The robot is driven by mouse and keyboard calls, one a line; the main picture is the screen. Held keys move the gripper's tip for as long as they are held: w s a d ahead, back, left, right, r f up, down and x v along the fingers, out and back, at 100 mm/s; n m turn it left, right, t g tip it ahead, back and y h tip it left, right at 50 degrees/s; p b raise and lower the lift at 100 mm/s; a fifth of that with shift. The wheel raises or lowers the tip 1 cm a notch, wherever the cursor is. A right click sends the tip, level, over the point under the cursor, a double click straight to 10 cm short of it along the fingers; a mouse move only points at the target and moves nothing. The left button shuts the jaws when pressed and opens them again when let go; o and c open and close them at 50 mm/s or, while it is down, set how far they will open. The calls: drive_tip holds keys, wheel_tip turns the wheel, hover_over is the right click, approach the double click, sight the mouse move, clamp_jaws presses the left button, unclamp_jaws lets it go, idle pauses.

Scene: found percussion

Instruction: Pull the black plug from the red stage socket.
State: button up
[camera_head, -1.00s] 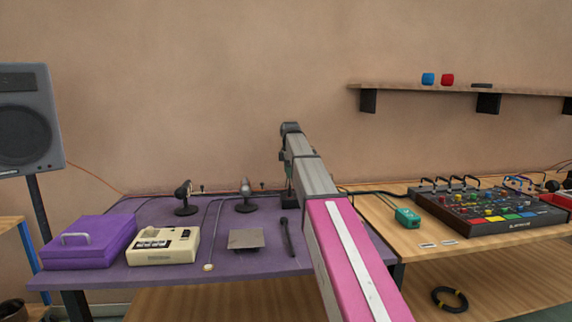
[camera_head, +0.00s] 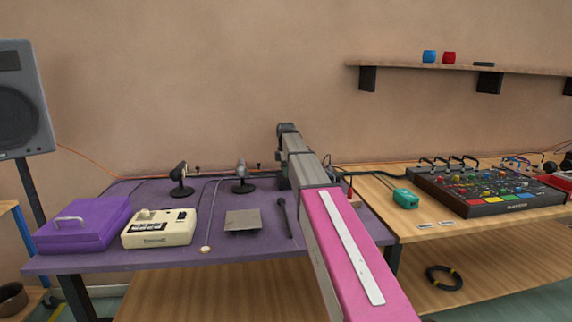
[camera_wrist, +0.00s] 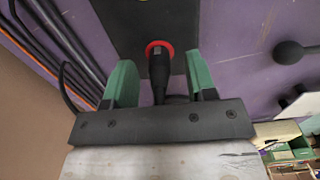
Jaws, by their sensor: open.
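In the wrist view, the red stage socket (camera_wrist: 159,46) shows as a red ring on a dark panel above the purple table. The black plug (camera_wrist: 160,75) sits in that ring, its body pointing back toward my wrist, with a black cable curving off to the left. My gripper (camera_wrist: 160,84) is open, with one green finger on each side of the plug and a visible gap to both. In the head view, my arm hides the socket and plug.
The purple table (camera_head: 150,262) carries a purple box (camera_head: 82,225), a cream drum machine (camera_head: 160,228), two small microphones (camera_head: 181,180) and a grey plate (camera_head: 243,220). A wooden table with a mixer (camera_head: 490,190) stands right. Dark cables (camera_wrist: 55,40) run beside the panel.

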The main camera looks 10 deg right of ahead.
drive_tip(key=shift+f, duration=0.3)
clamp_jaws()
drive_tip(key=shift+r, duration=1.2)
drive_tip(key=shift+r, duration=1.4)
